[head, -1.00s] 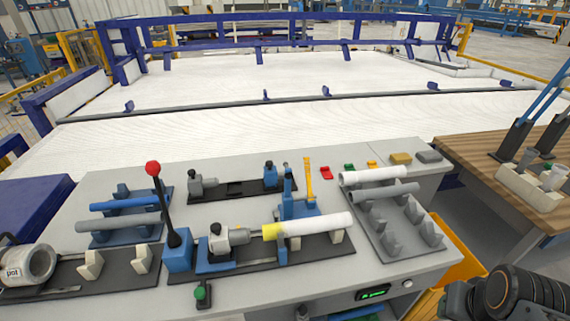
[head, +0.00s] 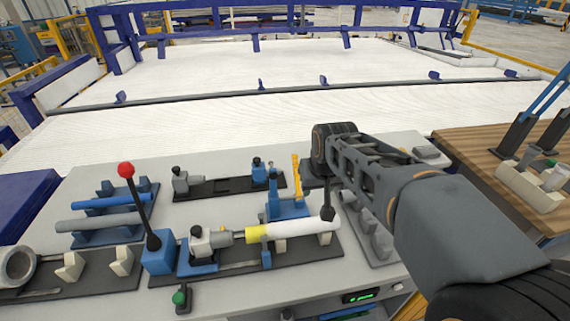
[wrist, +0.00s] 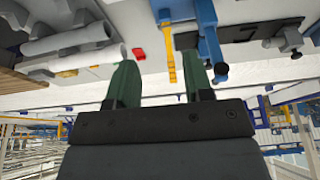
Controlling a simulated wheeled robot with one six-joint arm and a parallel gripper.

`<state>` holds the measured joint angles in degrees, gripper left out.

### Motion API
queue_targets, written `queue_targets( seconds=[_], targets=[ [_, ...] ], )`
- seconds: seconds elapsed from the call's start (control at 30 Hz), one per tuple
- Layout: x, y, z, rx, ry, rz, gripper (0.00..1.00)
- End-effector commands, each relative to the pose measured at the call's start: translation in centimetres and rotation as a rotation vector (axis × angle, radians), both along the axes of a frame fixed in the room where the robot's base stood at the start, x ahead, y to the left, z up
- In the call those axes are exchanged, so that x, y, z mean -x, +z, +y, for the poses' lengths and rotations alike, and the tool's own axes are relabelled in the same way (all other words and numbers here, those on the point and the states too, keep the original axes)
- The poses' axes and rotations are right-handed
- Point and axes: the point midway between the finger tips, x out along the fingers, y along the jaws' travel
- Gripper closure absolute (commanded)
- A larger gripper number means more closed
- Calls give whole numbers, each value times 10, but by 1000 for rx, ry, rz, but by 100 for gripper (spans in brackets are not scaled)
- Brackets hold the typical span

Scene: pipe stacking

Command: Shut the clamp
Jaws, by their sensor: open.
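The clamp has a blue body (head: 287,208) and an upright yellow handle (head: 296,178), in the middle of the grey bench. A white pipe (head: 296,228) with a yellow band lies by the clamp, its banded end at a grey fitting (head: 212,240). My gripper (head: 327,213) hangs just right of the clamp, over the pipe's right end, which it partly hides. In the wrist view my gripper (wrist: 157,62) has green fingers apart and nothing held. The yellow handle (wrist: 171,62) and blue clamp part (wrist: 209,42) show beyond the fingertips, near the right finger.
A black lever with a red knob (head: 126,170) stands left of the fitting. Blue and grey pipes (head: 98,223) lie in a rack at left. A grey rack (head: 382,245) at right is partly hidden by my arm. A wooden table (head: 480,150) stands at far right.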

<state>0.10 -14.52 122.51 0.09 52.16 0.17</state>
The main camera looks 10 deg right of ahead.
Motion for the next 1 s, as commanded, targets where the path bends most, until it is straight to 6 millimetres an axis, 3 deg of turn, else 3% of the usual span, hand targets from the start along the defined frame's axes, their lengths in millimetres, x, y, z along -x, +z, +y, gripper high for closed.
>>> queue_targets(
  seconds=[0.03, 0.2, 0.4, 0.67, 1.0],
  targets=[
    [-24, 5, 1, 1, 2, 0, 53],
    [-92, 16, 4, 2, 10, -20, 53],
    [-143, 16, 5, 2, 11, -37, 53],
    [-169, 1, 3, 3, 6, -43, 53],
    [-193, -58, 2, 3, 4, -42, 53]
  ],
)
